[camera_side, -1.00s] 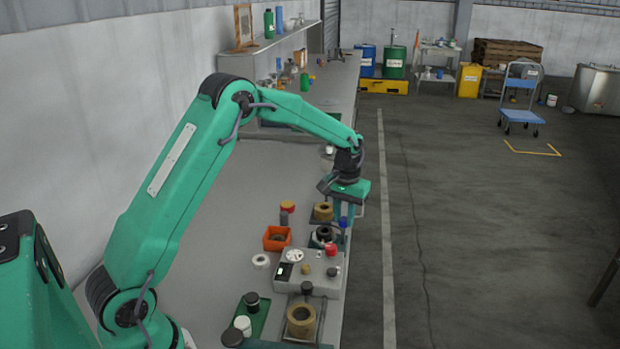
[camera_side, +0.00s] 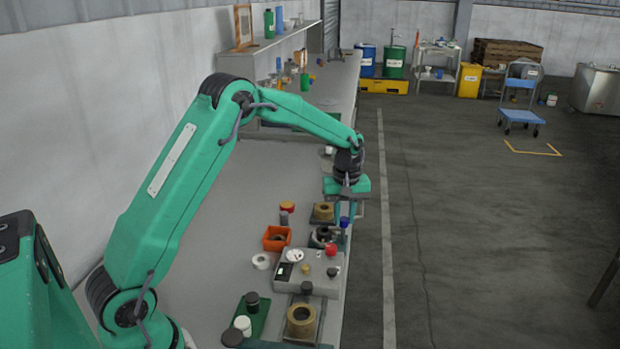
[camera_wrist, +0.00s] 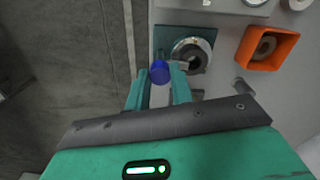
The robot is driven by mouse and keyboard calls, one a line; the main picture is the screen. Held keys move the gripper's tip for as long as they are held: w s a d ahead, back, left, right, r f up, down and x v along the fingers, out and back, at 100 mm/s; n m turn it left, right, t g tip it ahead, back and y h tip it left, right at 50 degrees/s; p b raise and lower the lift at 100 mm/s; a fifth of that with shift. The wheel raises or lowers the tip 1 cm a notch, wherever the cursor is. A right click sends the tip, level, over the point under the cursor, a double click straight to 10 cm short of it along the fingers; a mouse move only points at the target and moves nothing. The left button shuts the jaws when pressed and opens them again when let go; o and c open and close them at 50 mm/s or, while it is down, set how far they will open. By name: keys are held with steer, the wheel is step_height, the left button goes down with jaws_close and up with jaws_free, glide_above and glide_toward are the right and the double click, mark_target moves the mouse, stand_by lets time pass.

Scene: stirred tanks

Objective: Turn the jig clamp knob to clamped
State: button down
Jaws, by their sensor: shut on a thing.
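The blue knob (camera_side: 345,221) stands at the right edge of the bench, beside the jig with a dark ring (camera_side: 321,236). In the wrist view the blue knob (camera_wrist: 159,72) sits between my fingertips, and the jig's ring (camera_wrist: 190,54) on its teal plate is just to the right. My gripper (camera_side: 345,213) points down and is shut on the blue knob; it also shows in the wrist view (camera_wrist: 159,70). The fingers hide part of the knob and its base. I cannot read any marking of the knob's position.
An orange bin (camera_side: 277,238) stands left of the jig. A grey control box (camera_side: 305,272) with a red button (camera_side: 331,250) is nearer the camera. A brown ring on a dark plate (camera_side: 323,211) is close behind. Open floor lies right of the bench.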

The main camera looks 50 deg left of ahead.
steer(key=shift+r, duration=0.1)
steer(key=c, duration=1.2)
jaws_free()
steer(key=shift+r, duration=3.8)
steer(key=shift+r, duration=0.15)
